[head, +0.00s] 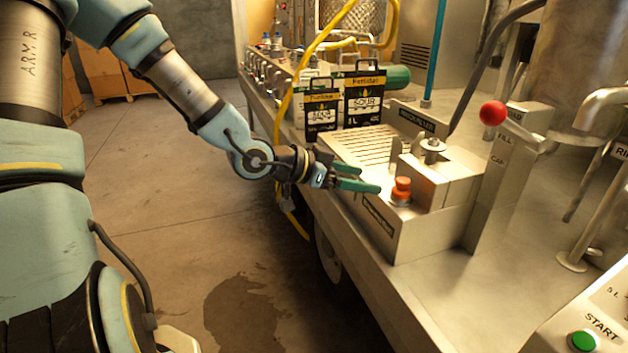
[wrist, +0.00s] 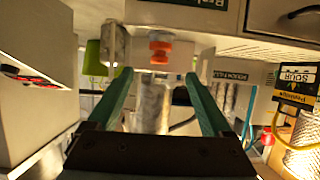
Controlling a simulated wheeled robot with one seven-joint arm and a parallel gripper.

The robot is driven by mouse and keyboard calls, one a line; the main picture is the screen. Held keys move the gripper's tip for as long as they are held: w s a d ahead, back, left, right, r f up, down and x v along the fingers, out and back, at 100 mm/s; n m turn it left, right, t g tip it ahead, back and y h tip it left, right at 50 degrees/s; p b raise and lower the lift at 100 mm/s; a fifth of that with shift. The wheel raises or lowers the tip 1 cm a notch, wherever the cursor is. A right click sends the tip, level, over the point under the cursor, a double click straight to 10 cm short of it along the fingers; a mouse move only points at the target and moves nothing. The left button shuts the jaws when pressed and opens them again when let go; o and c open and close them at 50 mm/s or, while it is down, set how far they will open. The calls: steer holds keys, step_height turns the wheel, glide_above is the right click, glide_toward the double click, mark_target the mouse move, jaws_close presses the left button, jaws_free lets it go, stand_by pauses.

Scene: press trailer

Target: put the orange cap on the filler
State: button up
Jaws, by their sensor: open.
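The orange cap (head: 401,189) sits upright on a round metal fitting at the front corner of a metal housing (head: 440,195). A second round metal fitting (head: 432,147) stands bare on top of this housing; I cannot tell which fitting is the filler. My gripper (head: 359,178) is open and empty, its green fingers pointing right toward the cap, just left of it. In the wrist view the cap (wrist: 160,46) shows ahead of my gripper (wrist: 158,76), centred between the fingertips and beyond them. The fingers do not appear to touch it.
A slatted metal tray (head: 365,147) lies behind the gripper. Two black Ferticus cartons (head: 364,97) stand behind that. A red-knobbed lever (head: 493,113) rises on the right. A green START button (head: 583,341) is at lower right. The deck's front edge drops to the floor.

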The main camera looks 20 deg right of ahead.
steer(key=shift+a, duration=0.1)
steer(key=w+a+f+n+t+y, duration=0.2)
steer(key=w+a+f+n+y, duration=0.15)
steer(key=a, duration=0.45)
steer(key=w+a+f+n+t+y, duration=0.2)
steer(key=w+a+f+y, duration=0.25)
steer(key=a, duration=0.35)
steer(key=s+a+r+n+y, duration=0.1)
steer(key=a+r+n, duration=0.1)
steer(key=a+n, duration=0.2)
steer(key=s+a+r+n+g+y, duration=0.1)
steer(key=a+n, duration=0.3)
steer(key=a, duration=0.6)
steer(key=s+a+r+n+y, duration=0.2)
steer(key=a+r+n+y, duration=0.1)
steer(key=a, duration=0.5)
steer(key=shift+s+r+n+g, duration=0.25)
steer(key=shift+s+n+g, duration=0.1)
steer(key=shift+n, duration=0.1)
steer(key=shift+r, duration=0.15)
step_height(320, 180, up, 3)
steer(key=p, duration=0.3)
